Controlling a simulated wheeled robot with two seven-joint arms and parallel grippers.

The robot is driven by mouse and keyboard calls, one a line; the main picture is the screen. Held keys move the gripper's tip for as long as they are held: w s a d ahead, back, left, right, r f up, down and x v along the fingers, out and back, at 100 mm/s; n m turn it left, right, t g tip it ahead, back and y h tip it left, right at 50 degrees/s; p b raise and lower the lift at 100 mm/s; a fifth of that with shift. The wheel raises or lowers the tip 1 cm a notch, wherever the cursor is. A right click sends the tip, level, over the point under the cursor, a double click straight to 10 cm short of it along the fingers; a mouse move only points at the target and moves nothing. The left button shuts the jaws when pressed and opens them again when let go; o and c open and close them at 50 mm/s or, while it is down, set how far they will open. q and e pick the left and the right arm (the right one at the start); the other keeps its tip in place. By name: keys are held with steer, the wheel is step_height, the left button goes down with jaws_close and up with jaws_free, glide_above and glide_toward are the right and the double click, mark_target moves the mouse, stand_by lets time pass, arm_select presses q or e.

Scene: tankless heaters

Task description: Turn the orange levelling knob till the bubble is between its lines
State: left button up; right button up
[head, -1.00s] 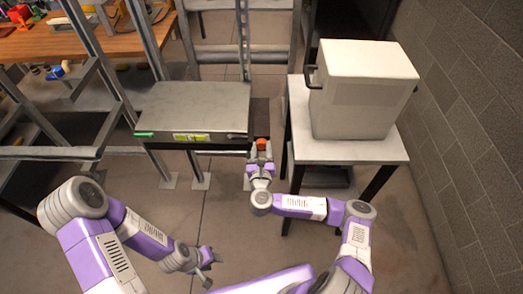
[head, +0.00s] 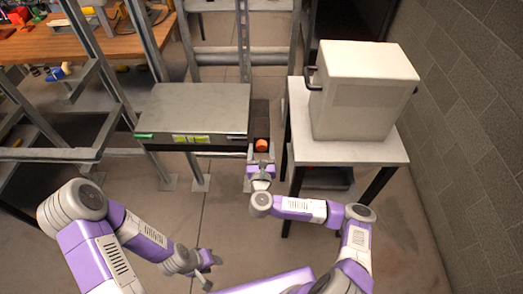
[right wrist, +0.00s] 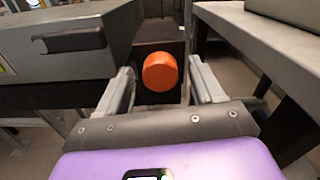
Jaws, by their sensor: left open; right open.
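The orange levelling knob (head: 261,145) sits at the right end of the grey flat-topped unit (head: 195,108). It also shows in the right wrist view (right wrist: 160,72), ahead of my right gripper (right wrist: 162,88), between the lines of its two fingers. My right gripper (head: 261,158) is open and empty in front of the knob, apart from it as far as I can see. A yellow-green strip (head: 190,139) is on the unit's front; a bubble and its lines are too small to make out. My left gripper (head: 207,270) is open and empty, low over the floor.
A grey table (head: 350,151) with a white box (head: 362,95) stands close to the right of the knob. Metal rack posts (head: 148,40) stand at the left, with a wooden bench (head: 60,45) behind. A dark handle (right wrist: 70,40) juts from the unit's front.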

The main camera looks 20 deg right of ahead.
steer(key=p+v, duration=0.1)
steer(key=v, duration=0.6)
steer(key=shift+s, duration=0.3)
steer(key=shift+a, duration=0.1)
